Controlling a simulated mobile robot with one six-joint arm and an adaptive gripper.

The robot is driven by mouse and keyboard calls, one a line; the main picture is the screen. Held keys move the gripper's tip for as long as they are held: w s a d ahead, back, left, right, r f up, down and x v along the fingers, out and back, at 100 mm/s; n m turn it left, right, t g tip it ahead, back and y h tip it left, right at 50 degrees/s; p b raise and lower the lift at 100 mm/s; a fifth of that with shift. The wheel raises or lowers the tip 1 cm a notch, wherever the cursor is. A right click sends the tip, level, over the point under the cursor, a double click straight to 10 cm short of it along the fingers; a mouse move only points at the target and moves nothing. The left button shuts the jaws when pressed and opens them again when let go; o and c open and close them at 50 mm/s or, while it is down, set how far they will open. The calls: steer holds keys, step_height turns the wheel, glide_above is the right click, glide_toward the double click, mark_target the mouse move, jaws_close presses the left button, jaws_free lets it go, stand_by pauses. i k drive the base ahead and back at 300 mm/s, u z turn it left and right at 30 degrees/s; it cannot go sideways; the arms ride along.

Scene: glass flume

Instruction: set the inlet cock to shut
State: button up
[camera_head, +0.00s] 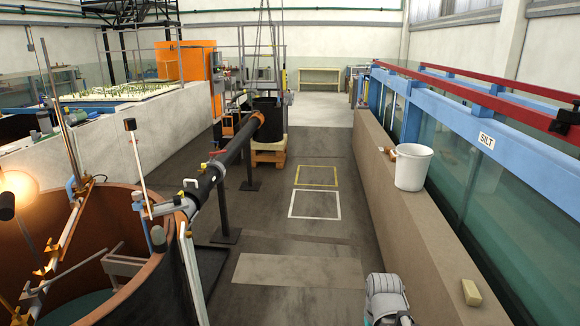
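A black pipe (235,153) on stands runs from the round brown tank (100,262) at the left up to a black drum at the back. A small red lever (217,153) sits on the pipe about midway. Small yellow fittings (190,183) show near the tank end. I cannot tell which of these is the inlet cock, nor its setting. A grey-white rounded part at the bottom edge, right of centre, looks like my own arm. My gripper is not in view.
The floor aisle (305,245) is clear, with yellow and white outlines marked on it. A long ledge (405,235) along the right glass flume bears a white bucket (413,167) and a pale yellow block (471,292). The black drum (267,118) stands on a wooden pallet (268,153).

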mark_target(211, 153)
steer(key=i, duration=3.7)
steer(key=u, duration=1.4)
